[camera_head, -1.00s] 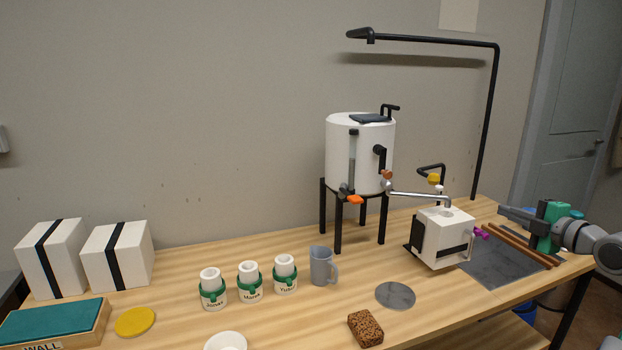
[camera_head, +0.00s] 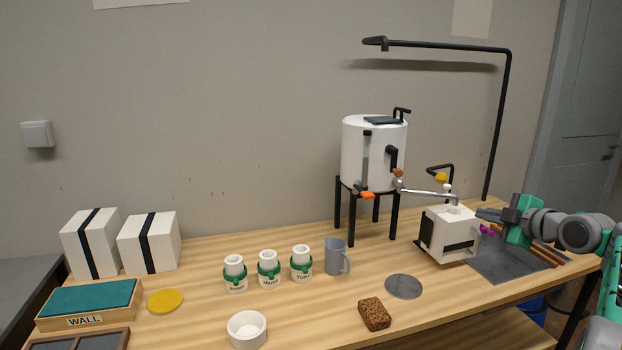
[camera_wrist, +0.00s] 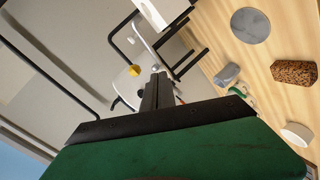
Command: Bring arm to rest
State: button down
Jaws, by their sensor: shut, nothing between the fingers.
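My gripper (camera_head: 484,213) is at the right of the head view, above the dark mat by the white box-shaped device. Its fingers are shut and empty. In the wrist view the closed fingers (camera_wrist: 157,92) point toward the white tank and its black stand. My arm reaches in from the right edge, with its green and grey links over the table's right end. The fingers' tips are partly hard to make out against the white device in the head view.
The white device (camera_head: 449,234) stands close to my gripper. A white tank (camera_head: 372,150) on black legs is behind it, with a black overhead pole (camera_head: 504,120). A grey mug (camera_head: 334,257), grey disc (camera_head: 404,286) and brown sponge (camera_head: 374,314) lie further left. The dark mat (camera_head: 490,266) is below.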

jog(key=s+a+f+m+g+h+p, duration=0.1)
jog(key=s+a+m+g, duration=0.15)
jog(key=a, duration=0.45)
jog(key=s+a+f+m+g+p, duration=0.1)
jog(key=s+a+f+m+p, duration=0.2)
jog(key=a, duration=0.5)
jog(key=s+a+m+g+h, duration=0.1)
jog(key=s+a+m+g, duration=0.2)
jog(key=a, duration=0.4)
jog(key=s+a+f+m+g+p, duration=0.1)
jog(key=s+a+f+m, duration=0.1)
jog(key=s, duration=0.6)
jog(key=s+a+f+m+g+h, duration=0.1)
jog(key=s+a+f+m+g, duration=0.1)
jog(key=s+f, duration=0.3)
jog(key=s+a+f+m+g+p, duration=0.1)
jog(key=s+a+f+m, duration=0.1)
jog(key=s, duration=1)
notch_tip(320, 180, down, 2)
jog(key=shift+a+f+m+h+p, duration=0.1)
jog(key=shift+a+m+h+p, duration=0.3)
jog(key=shift+m, duration=0.25)
